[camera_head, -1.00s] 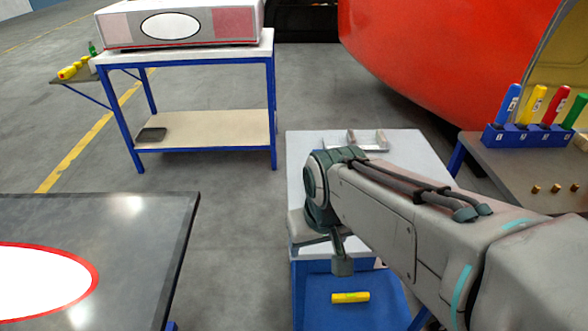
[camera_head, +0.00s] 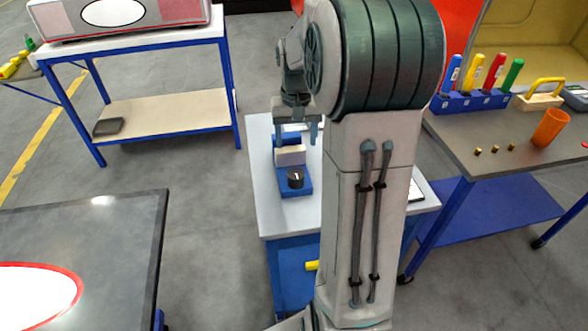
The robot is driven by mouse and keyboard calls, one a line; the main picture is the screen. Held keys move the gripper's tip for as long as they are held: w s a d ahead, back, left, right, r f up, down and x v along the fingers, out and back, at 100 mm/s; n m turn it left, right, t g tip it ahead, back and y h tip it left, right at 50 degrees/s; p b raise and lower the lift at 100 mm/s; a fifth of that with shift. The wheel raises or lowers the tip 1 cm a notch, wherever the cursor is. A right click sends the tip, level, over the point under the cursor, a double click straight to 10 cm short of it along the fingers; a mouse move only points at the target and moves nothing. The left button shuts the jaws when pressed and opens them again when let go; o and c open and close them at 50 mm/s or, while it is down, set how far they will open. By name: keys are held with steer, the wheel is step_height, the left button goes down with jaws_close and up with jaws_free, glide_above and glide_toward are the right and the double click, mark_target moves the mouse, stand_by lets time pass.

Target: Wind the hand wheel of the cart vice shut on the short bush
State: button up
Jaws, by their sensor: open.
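The cart vice (camera_head: 306,186) is a small blue base with a pale jaw block, on the white top of the cart (camera_head: 262,215). Its dark round hand wheel (camera_head: 295,179) is at the near end, with a white mark on top. My gripper (camera_head: 296,140) points down at the far side of the vice, its two fingers apart and nothing seen between them. Whether the fingers touch the vice I cannot tell. I cannot make out the short bush. My arm hides the right part of the cart top.
On the right, a bench (camera_head: 455,140) carries a blue rack (camera_head: 470,100) of coloured-handled tools, an orange cup (camera_head: 550,128) and small brass pieces. A dark table (camera_head: 120,225) stands at the left front. A yellow item (camera_head: 312,265) shows low on the cart.

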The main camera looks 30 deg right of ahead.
mark_target(296, 173)
step_height(296, 173, down, 13)
steer(key=shift+f+p, duration=0.1)
steer(key=shift+p, duration=0.35)
steer(key=c, duration=1)
